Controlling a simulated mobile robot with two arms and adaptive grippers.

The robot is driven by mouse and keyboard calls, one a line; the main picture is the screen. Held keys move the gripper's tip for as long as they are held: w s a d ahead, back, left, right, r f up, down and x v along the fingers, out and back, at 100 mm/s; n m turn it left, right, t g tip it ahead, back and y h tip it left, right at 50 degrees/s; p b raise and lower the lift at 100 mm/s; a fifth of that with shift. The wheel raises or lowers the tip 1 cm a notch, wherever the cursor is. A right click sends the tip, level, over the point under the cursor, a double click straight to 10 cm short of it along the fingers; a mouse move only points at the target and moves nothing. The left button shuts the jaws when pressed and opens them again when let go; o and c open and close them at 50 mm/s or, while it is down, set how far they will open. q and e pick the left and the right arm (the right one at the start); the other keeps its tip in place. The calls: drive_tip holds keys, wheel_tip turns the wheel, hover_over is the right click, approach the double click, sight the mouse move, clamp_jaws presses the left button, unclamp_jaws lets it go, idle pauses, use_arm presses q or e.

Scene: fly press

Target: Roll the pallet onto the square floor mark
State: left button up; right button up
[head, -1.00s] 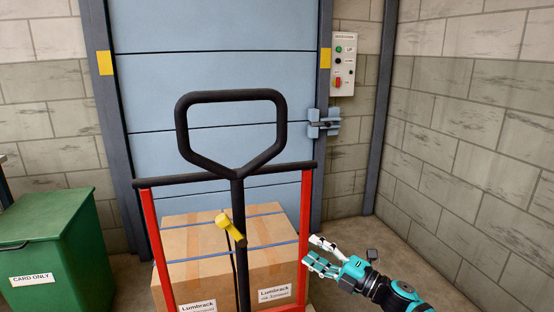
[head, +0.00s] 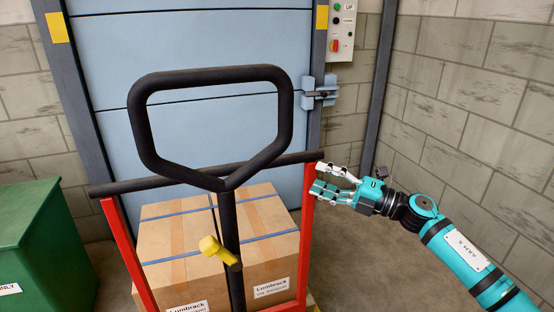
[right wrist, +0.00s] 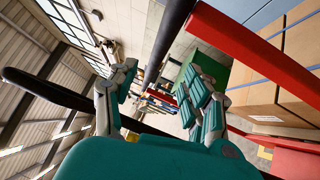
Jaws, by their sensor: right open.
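A truck with a black loop handle (head: 139,122), a black crossbar (head: 135,187) and red side posts (head: 127,250) stands in front of me. Behind its posts are strapped cardboard boxes (head: 170,232). Only a sliver of what looks like the pallet (head: 312,299) shows beneath them. My right gripper (head: 316,178) is open at the crossbar's right end, beside the top of the right red post. In the right wrist view the gripper (right wrist: 160,82) is open, with the black bar (right wrist: 171,35) and red post (right wrist: 258,55) beyond the fingers. Contact is unclear. The square floor mark and my left gripper are out of view.
A blue shutter door (head: 190,45) stands close behind the boxes, with a latch (head: 318,92) and control box (head: 341,30) at its right. A green bin (head: 45,245) is at the left. Bare floor (head: 365,250) lies right of the truck, before a block wall (head: 470,85).

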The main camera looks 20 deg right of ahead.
sight(284, 164)
drive_tip(key=p+x, duration=0.1)
drive_tip(key=x, duration=1.1)
drive_tip(key=shift+w+a, duration=0.1)
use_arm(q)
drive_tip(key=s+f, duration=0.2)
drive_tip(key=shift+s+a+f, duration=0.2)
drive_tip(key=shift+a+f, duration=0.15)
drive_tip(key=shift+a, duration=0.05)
use_arm(e)
clamp_jaws()
